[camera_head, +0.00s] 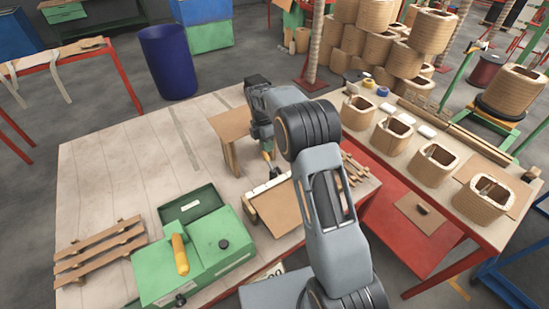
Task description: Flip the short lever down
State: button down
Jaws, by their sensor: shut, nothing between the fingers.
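A green machine box (222,266) stands at the front of the wooden table (110,165). A thick yellow handle (180,254) stands up from its top, leaning slightly. A small black knob (223,244) is on the top right of it, and another dark knob (180,300) is at its front edge. I cannot tell which of these is the short lever. My gripper (268,152) is behind and to the right of the box, apart from it, pointing down over the table. It is small and partly hidden by my arm; it looks shut and empty. A small orange piece shows beside it.
Wooden slats (100,250) lie left of the green box. A brown board stand (232,130) and an angled brown panel (275,207) are close to my gripper. Coils (435,165) line the right table. The table's left and back are clear.

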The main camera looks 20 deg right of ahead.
aim_at(276, 166)
jog(key=shift+s+d+f+p, duration=0.25)
jog(key=shift+s+f, duration=0.3)
jog(key=shift+s, duration=0.1)
jog(key=shift+s+d+f+p, duration=0.2)
jog(key=shift+s+f, duration=0.3)
jog(key=shift+s, duration=0.2)
jog(key=shift+s+d+f+p, duration=0.25)
jog(key=shift+s+f, duration=0.3)
jog(key=shift+s, duration=0.1)
jog(key=shift+s+f+b, duration=0.1)
jog(key=shift+b, duration=0.3)
jog(key=shift+s+t+b, duration=0.2)
jog(key=shift+t+b, duration=0.1)
jog(key=shift+b, duration=0.1)
jog(key=shift+s+d+b, duration=0.15)
jog(key=shift+s+b, duration=0.05)
jog(key=shift+b, duration=0.3)
